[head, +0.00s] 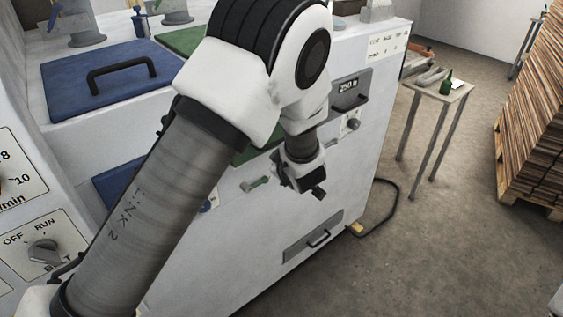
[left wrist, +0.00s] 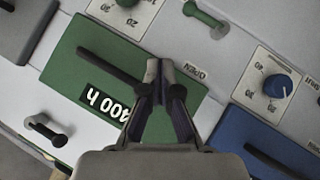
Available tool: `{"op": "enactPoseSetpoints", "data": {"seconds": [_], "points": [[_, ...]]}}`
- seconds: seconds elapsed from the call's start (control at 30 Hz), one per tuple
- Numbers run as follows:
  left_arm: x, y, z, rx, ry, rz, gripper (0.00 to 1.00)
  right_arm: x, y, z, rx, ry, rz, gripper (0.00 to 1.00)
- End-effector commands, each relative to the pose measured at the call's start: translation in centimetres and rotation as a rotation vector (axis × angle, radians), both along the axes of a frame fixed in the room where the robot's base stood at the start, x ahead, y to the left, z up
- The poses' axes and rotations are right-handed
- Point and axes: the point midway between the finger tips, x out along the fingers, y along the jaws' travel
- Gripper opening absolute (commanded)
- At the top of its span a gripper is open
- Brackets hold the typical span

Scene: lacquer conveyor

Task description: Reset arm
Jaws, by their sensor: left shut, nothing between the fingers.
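My left arm crosses the head view from the lower left. My left gripper (head: 316,191) hangs in front of the white machine's front face (head: 245,225), pointing down. In the left wrist view the left gripper (left wrist: 160,70) is shut and empty, its fingertips together. Behind it in that view is a green panel (left wrist: 80,60) with a dark bar handle and a label with large white digits. I cannot tell whether the fingers touch the panel. My right gripper is not in view.
A blue lid (head: 70,85) with a black handle tops the machine. A drawer (head: 313,240) sits low on its front. A dial panel (head: 40,245) stands at left. A small table (head: 435,88) and stacked boards (head: 535,110) stand at right, with open floor between.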

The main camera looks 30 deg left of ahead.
Motion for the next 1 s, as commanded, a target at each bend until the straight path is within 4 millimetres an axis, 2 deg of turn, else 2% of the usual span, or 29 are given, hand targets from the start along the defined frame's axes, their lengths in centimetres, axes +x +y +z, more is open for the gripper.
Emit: {"op": "enactPoseSetpoints", "data": {"seconds": [0.23, 0.27, 0.37, 0.47, 0.5, 0.57, 0.6, 0.67, 0.7, 0.8, 0.83, 0.9, 1.0], "points": [[-0.1, 0.0, -0.4, 0.0, 0.007, 0.0, 0.0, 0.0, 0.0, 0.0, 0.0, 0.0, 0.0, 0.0], [-0.3, 0.0, -0.9, -0.001, 0.016, 0.0, 0.0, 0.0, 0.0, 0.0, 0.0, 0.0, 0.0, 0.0], [-1.7, 0.5, -4.7, -0.011, 0.083, 0.013, 0.0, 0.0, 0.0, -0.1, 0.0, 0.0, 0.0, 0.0], [-5.8, 1.6, -10.9, -0.02, 0.227, 0.017, 0.0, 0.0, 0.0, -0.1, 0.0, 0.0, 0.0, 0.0], [-8.2, 2.0, -13.7, -0.017, 0.307, -0.009, 0.0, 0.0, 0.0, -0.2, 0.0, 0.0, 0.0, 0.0], [-12.2, 2.3, -17.6, -0.009, 0.44, -0.085, 0.0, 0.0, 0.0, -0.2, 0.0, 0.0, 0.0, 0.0], [-15.1, 2.3, -20.0, -0.006, 0.534, -0.154, 0.0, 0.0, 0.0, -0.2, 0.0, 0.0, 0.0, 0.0], [-19.7, 2.0, -23.0, -0.009, 0.673, -0.282, 0.0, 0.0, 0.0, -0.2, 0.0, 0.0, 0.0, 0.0], [-22.9, 1.6, -24.7, -0.019, 0.767, -0.386, 0.0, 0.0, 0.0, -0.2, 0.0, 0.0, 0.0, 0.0], [-30.7, -0.7, -27.1, -0.072, 0.96, -0.698, 0.0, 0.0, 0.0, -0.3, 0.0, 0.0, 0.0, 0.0], [-32.5, -1.5, -27.2, -0.092, 0.995, -0.801, 0.0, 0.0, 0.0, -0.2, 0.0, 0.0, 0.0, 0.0], [-34.8, -3.5, -26.7, -0.118, 1.025, -1.009, 0.0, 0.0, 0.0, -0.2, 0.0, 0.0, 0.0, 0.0], [-35.8, -5.4, -26.2, -0.12, 1.021, -1.201, 0.0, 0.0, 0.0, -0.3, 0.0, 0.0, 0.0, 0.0]]}}
